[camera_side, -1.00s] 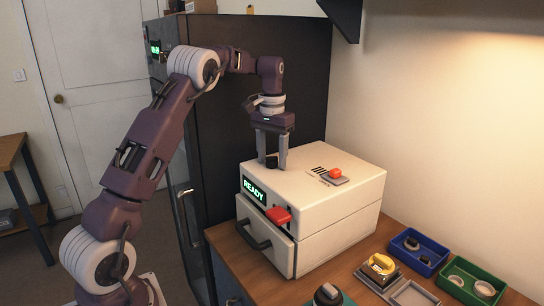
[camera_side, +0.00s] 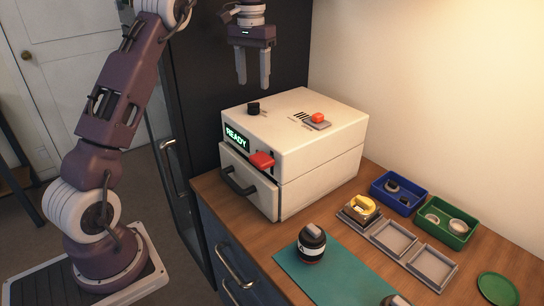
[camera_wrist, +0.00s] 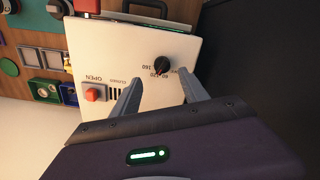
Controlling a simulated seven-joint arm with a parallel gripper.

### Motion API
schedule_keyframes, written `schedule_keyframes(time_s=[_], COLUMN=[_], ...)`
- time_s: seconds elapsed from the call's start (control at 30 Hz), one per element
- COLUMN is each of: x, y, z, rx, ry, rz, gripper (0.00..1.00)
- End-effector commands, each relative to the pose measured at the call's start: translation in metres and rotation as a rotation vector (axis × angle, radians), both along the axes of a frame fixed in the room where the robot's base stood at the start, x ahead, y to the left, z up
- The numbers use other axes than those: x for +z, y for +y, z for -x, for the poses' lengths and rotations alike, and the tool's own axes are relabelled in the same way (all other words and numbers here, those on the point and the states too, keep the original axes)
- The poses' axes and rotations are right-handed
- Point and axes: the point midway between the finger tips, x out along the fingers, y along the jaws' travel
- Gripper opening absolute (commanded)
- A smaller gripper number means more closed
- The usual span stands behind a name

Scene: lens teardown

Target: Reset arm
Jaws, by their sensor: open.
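My gripper (camera_side: 252,82) hangs open and empty above the white box-shaped machine (camera_side: 320,155), clear of its top. In the wrist view my gripper's two fingers (camera_wrist: 160,100) point toward the machine top with nothing between them. A black knob (camera_side: 253,108) stands on the machine's top below the gripper; it also shows in the wrist view (camera_wrist: 162,66) beside printed numbers. A red button (camera_side: 318,118) sits on a grey plate on the same top.
The machine's front has a lit READY display (camera_side: 237,138), a red lever (camera_side: 262,160) and a drawer handle (camera_side: 238,182). A blue bin (camera_side: 373,195), a green bin (camera_side: 468,237), grey trays and a lens on a teal mat (camera_side: 290,262) lie right of it. A dark cabinet stands behind.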

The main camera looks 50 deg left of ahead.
Motion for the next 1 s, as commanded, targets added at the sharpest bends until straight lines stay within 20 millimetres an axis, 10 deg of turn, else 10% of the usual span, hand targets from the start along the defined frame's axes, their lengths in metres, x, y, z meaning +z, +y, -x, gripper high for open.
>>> schedule_keyframes(time_s=[0.27, 0.5, 0.7, 1.0], x=[0.076, 0.037, -0.008, -0.012], y=[-0.126, -0.221, -0.237, -0.237], z=[0.094, 0.241, 0.294, 0.298], rx=[-0.116, -0.305, -0.38, -0.383], ry=[-0.211, -0.402, -0.474, -0.478], rz=[-0.012, -0.063, -0.096, -0.098], gripper=[0.52, 0.52, 0.52, 0.52])
